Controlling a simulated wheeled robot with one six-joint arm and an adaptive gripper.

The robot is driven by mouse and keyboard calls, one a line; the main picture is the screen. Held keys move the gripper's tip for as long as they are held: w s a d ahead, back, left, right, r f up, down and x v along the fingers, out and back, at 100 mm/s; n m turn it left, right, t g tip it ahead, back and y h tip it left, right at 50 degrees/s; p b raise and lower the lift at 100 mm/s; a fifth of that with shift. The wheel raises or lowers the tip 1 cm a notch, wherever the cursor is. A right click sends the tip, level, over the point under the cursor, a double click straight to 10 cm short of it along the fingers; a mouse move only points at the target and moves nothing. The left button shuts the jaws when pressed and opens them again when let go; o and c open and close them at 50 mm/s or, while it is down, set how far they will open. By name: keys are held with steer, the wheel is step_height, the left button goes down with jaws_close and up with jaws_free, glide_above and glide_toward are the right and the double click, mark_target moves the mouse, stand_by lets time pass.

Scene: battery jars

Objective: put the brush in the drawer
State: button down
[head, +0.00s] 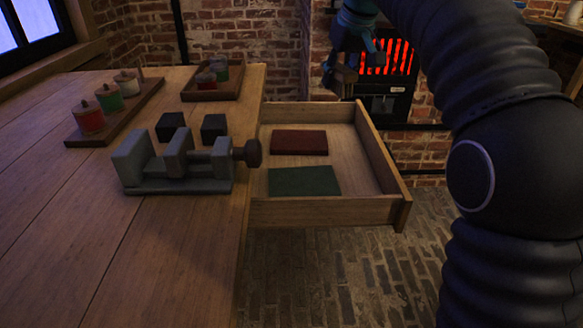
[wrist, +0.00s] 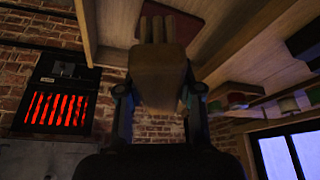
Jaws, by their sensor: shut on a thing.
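The wooden drawer (head: 355,185) stands open at the table's right side. A dark red pad (head: 299,143) and a green pad (head: 304,181) lie flat inside it.
A grey vice (head: 185,168) and two black blocks (head: 170,126) stand on the table beside the drawer. Trays of lidded jars (head: 115,110) stand farther back. A heater with glowing red bars (head: 386,57) is by the brick wall. The drawer floor right of the pads is bare.

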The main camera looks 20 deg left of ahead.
steer(key=w+d+f+m+h+b, duration=0.1)
steer(key=w+d+f+m, duration=0.15)
steer(key=f, duration=0.35)
steer(key=w+d+f+m+b, duration=0.1)
steer(key=w+d+f, duration=0.15)
steer(key=f, duration=0.25)
steer(key=b, duration=0.1)
glide_above(347, 159)
steer(key=s, duration=0.1)
steer(key=shift+m+t, duration=0.3)
steer(key=shift+m, duration=0.05)
steer(key=f, duration=0.6)
steer(key=shift+s+d+f, duration=0.1)
steer(key=shift+d+f, duration=0.1)
steer(key=shift+f+b, duration=0.6)
steer(key=shift+f, duration=1.65)
steer(key=shift+f, duration=0.15)
steer(key=c, duration=0.8)
jaws_free()
steer(key=shift+o, duration=0.2)
